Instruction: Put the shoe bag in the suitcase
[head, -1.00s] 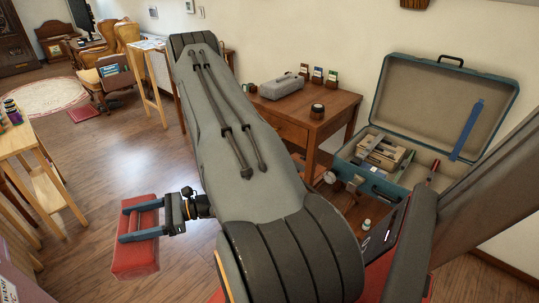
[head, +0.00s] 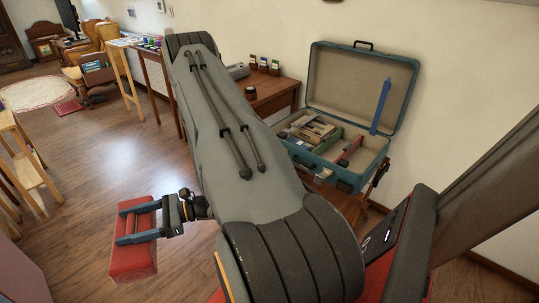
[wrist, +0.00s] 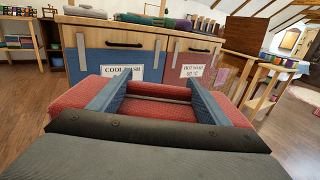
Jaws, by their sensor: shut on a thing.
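My gripper (head: 138,221) is shut on a red, box-shaped bag (head: 139,262), which I take to be the shoe bag. It hangs over the wooden floor at the lower left of the head view. The wrist view shows the bag (wrist: 72,100) between and beyond the two blue fingers (wrist: 150,100). The teal suitcase (head: 345,178) stands open at the right of the head view, its lid up against the wall. It holds several items in the left part, a green divider and a red item on the right. The bag is well apart from the suitcase.
A brown wooden desk (head: 275,97) stands left of the suitcase. My arm crosses the middle of the head view. In the wrist view, a wooden cabinet with blue and pink bins (wrist: 140,55) faces my gripper. Open floor (head: 90,180) lies at the left.

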